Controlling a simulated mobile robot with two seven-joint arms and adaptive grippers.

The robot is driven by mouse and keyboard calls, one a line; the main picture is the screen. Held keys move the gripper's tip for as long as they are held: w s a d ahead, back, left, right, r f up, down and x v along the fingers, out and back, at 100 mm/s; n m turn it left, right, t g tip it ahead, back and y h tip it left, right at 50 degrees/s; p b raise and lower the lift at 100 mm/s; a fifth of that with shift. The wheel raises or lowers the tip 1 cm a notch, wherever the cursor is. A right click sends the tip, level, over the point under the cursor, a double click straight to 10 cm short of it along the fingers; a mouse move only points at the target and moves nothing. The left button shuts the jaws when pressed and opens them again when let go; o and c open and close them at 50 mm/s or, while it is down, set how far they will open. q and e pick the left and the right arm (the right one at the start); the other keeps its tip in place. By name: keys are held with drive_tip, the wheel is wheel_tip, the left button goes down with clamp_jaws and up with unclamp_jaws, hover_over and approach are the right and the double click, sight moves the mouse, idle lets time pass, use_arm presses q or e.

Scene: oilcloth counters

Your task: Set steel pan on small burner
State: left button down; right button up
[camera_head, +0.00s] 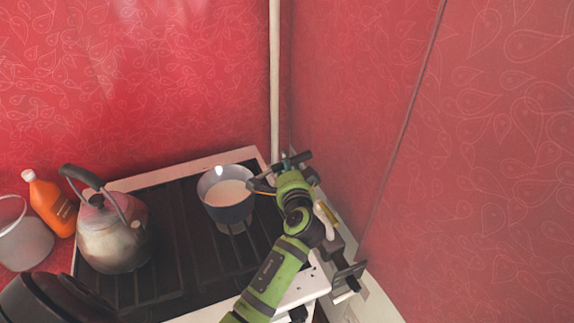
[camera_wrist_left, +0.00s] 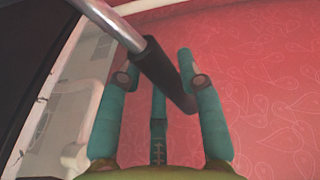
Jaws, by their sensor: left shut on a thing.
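The steel pan (camera_head: 226,212) is a round grey pot with a pale inside, upright over the right part of the dark stove top (camera_head: 180,215). I cannot tell whether its base rests on the stove or hangs just above it. My left gripper (camera_head: 282,176) is to the right of the pan and shut on its handle. In the left wrist view the teal fingers (camera_wrist_left: 158,78) close around the dark handle (camera_wrist_left: 166,76), which joins a bright metal rod. The small burner is not clearly seen; the pan may hide it. My right gripper is not seen.
A steel kettle (camera_head: 112,240) stands on the stove's left part. An orange bottle (camera_head: 50,205) and a pale pot (camera_head: 22,240) stand left of the stove. Red patterned walls (camera_head: 480,160) rise close behind and to the right of my left arm.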

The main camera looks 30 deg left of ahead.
use_arm(q)
drive_tip(key=shift+f+b, duration=0.3)
drive_tip(key=shift+b, duration=0.05)
idle(0.7)
drive_tip(key=c, duration=0.7)
unclamp_jaws()
drive_tip(key=shift+c, duration=0.2)
drive_tip(key=shift+s, duration=0.1)
